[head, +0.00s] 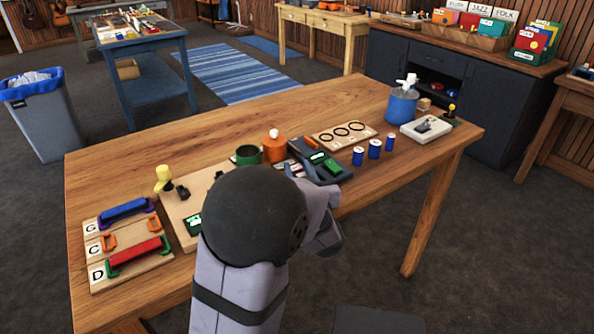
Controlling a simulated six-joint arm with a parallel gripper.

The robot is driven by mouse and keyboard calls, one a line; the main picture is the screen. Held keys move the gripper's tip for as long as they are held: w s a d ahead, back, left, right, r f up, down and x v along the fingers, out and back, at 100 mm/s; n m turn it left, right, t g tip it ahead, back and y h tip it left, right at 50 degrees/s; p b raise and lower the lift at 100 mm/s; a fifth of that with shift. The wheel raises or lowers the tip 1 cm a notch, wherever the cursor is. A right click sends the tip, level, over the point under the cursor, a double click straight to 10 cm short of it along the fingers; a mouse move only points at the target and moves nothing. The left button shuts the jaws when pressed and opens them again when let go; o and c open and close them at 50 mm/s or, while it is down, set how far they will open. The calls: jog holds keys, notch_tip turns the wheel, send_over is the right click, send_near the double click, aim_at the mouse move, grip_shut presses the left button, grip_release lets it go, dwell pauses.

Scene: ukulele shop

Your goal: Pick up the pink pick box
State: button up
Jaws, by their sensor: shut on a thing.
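No pink pick box shows in the head view. My own arm stands in the front middle, with a large dark round joint and pale lavender links, and covers part of the table's near side. My gripper's fingers are hidden behind these links, so neither they nor anything between them can be seen. The wooden table (215,133) runs across the middle. A dark device with a green display (323,163) lies just beyond my arm.
Left on the table lie a lettered board (97,274) with coloured bars and a pale board (180,208). Beyond my arm are an orange pot (274,151), a ring board (343,134), several blue cylinders (374,149), a blue jar (402,106) and a white device (426,129). The back left tabletop is clear.

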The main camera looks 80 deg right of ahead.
jog(key=shift+w+a+f, duration=0.15)
jog(key=shift+w+f, duration=0.05)
jog(key=shift+w, duration=0.1)
jog(key=shift+c, duration=1.1)
notch_tip(320, 180, up, 10)
jog(key=p, duration=0.2)
jog(key=shift+s+f+p, duration=0.1)
jog(key=shift+f+p, duration=0.15)
jog(key=shift+p, duration=0.05)
grip_shut()
